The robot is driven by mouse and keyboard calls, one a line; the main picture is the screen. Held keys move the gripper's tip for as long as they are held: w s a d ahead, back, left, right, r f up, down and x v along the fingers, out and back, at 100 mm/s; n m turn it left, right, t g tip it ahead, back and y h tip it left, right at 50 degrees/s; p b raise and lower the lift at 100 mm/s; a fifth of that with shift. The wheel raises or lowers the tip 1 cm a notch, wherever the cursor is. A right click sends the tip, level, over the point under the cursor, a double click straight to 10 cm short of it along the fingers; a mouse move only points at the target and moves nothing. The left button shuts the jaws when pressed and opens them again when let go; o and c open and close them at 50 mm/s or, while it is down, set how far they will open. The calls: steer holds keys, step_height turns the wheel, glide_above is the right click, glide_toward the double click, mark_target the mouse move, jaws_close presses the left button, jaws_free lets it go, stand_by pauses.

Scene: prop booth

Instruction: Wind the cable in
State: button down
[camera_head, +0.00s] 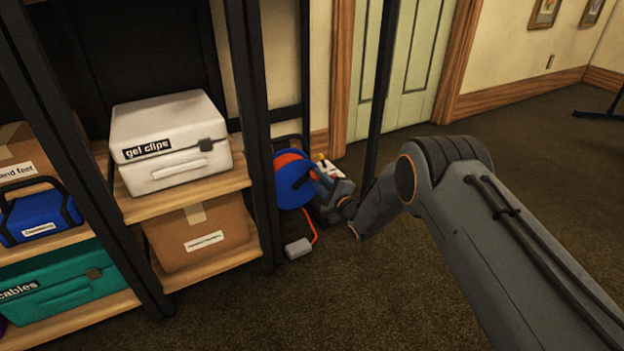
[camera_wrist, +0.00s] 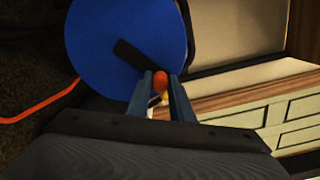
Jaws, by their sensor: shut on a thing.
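The cable reel has a blue disc (camera_head: 295,184) with orange-red cable behind it, and stands on the floor at the right end of the shelves. In the wrist view the blue disc (camera_wrist: 125,45) fills the upper middle, with a dark crank arm across it ending in an orange-red knob (camera_wrist: 160,82). My gripper (camera_wrist: 163,85) is shut on that knob. In the head view my gripper (camera_head: 322,178) is at the reel's right side, partly hidden by my wrist. A short length of orange cable (camera_head: 314,232) runs from the reel to a grey plug block (camera_head: 298,248) on the carpet.
Dark-framed shelves at left hold a white case labelled "gel clips" (camera_head: 170,140), a cardboard box (camera_head: 197,232), a teal case (camera_head: 62,282) and a blue case (camera_head: 40,215). A thin dark post (camera_head: 379,95) stands near my arm. Carpet in front is clear.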

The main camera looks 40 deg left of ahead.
steer(key=shift+s+f, duration=0.1)
steer(key=c, duration=1.6)
jaws_free()
steer(key=shift+o, duration=0.2)
steer(key=p+v, duration=0.4)
steer(key=v, duration=0.3)
steer(key=shift+d, duration=0.4)
